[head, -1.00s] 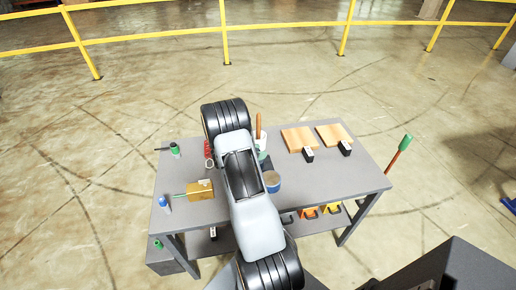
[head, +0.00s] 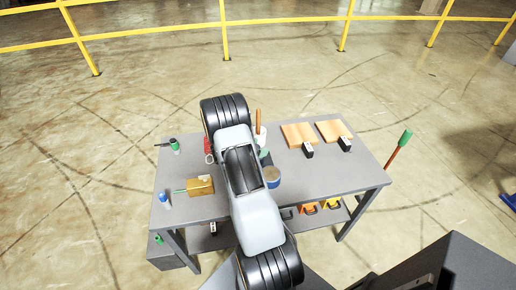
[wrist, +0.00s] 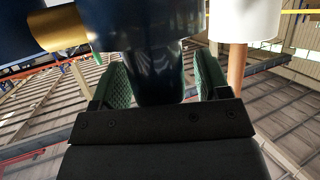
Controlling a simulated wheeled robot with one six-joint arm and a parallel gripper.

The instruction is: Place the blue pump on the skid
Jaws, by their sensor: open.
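In the wrist view, my gripper (wrist: 162,78) is open, with a green-padded finger on each side. A dark navy blue body with a narrower round end (wrist: 150,60), apparently the blue pump, stands between and beyond the fingers. A brass-coloured cylinder (wrist: 60,28) shows at its left. I cannot tell whether the pads touch it. In the head view, my arm hides the gripper and most of what is in front of it. Two flat wooden boards (head: 299,135) (head: 334,131) lie at the back right of the table; I cannot tell which thing is the skid.
The grey table (head: 330,182) also bears a blue-sided can (head: 271,178), a yellow-brown box (head: 201,186), a blue-capped bottle (head: 164,198) and a green-topped item (head: 174,144). An orange-handled tool in a white holder (head: 259,130) stands close right of my arm. The table's front right is clear.

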